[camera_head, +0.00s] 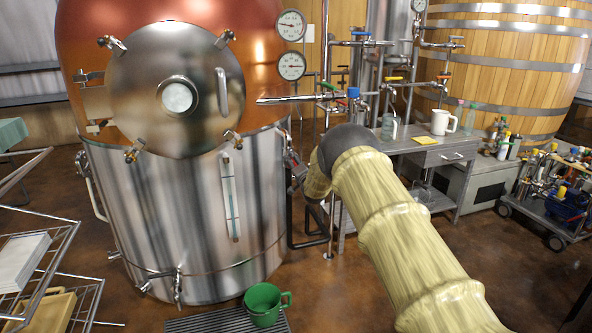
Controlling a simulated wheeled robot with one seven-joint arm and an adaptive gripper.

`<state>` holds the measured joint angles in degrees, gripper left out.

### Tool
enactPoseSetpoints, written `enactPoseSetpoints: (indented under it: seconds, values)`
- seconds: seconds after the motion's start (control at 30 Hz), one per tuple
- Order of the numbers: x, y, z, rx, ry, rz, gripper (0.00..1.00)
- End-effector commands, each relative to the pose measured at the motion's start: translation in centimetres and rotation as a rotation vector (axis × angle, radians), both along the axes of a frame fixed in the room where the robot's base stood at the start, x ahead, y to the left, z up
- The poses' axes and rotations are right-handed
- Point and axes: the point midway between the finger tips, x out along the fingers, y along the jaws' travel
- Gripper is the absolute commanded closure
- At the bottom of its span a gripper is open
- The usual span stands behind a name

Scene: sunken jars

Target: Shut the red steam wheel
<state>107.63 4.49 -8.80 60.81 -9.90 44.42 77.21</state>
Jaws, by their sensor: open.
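A small dark red, wheel-like part (291,157) shows at the right side of the steel vessel, and it looks like the red steam wheel. It is small and partly covered, so its turn position cannot be read. My gripper (298,174) is at the far end of my pale yellow arm, beside this red part. Only a little of it shows past my arm, and I see nothing held in it. Whether its fingers touch the wheel or go around it cannot be told.
The copper and steel vessel (185,215) fills the left. A green mug (264,304) stands on a floor grate below. Behind my arm are pipes with coloured valve handles and a steel bench (440,156). A bottle cart (560,185) stands right; a wire rack (48,262) stands left.

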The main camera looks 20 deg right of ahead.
Motion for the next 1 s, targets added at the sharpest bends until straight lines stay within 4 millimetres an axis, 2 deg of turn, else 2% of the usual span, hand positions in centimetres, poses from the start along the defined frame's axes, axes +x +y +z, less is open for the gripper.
enactPoseSetpoints:
  seconds: [0.53, 0.9, 1.0]
  values:
    - [2.0, 0.0, -0.2, 0.000, 0.000, 0.000, 0.27]
    - [2.2, 0.0, 0.0, 0.000, 0.000, 0.000, 0.27]
    - [2.2, 0.0, 0.0, 0.000, 0.000, 0.000, 0.45]
